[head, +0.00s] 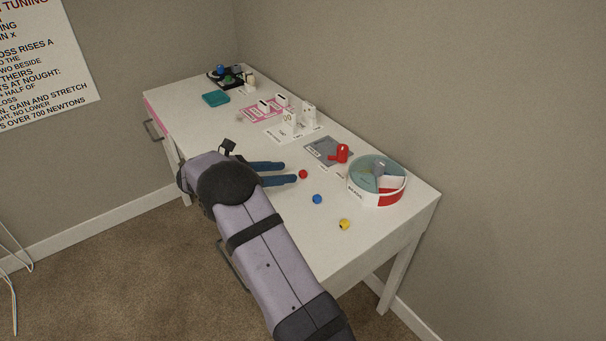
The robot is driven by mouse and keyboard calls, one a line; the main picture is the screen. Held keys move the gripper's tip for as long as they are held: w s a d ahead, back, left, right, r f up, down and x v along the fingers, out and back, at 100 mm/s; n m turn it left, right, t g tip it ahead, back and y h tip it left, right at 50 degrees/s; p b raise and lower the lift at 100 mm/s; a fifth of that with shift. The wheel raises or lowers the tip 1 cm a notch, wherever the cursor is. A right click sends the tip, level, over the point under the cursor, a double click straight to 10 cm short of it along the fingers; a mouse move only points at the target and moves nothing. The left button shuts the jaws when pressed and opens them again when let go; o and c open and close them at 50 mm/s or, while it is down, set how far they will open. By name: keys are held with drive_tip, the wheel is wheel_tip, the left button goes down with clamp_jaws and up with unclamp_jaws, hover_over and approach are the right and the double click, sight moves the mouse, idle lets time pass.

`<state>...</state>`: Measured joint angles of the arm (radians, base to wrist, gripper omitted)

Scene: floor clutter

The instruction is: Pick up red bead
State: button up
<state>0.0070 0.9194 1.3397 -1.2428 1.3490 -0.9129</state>
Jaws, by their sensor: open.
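A small round red bead (303,174) lies on the white desk (335,205), in the head view. My gripper (291,172) is low over the desk, with its two dark blue fingers pointing right. The fingers are apart, with a gap between them and nothing visible in it. The red bead is just right of the fingertips, near the lower finger's tip. I cannot tell whether the finger touches it.
A blue bead (317,199) and a yellow bead (344,224) lie toward the desk's front right. A round sectioned tray (377,197), a red object (342,153) on a grey mat (320,148) and white card stands (289,118) stand behind. The wall (420,90) closes off the back.

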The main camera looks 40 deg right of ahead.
sight(300, 173)
drive_tip(key=shift+s+x, duration=0.15)
drive_tip(key=shift+x, duration=1.15)
drive_tip(key=shift+s+x, duration=0.15)
drive_tip(key=shift+x, duration=1.15)
drive_tip(key=shift+a+f, duration=0.1)
drive_tip(key=shift+c, duration=0.3)
clamp_jaws()
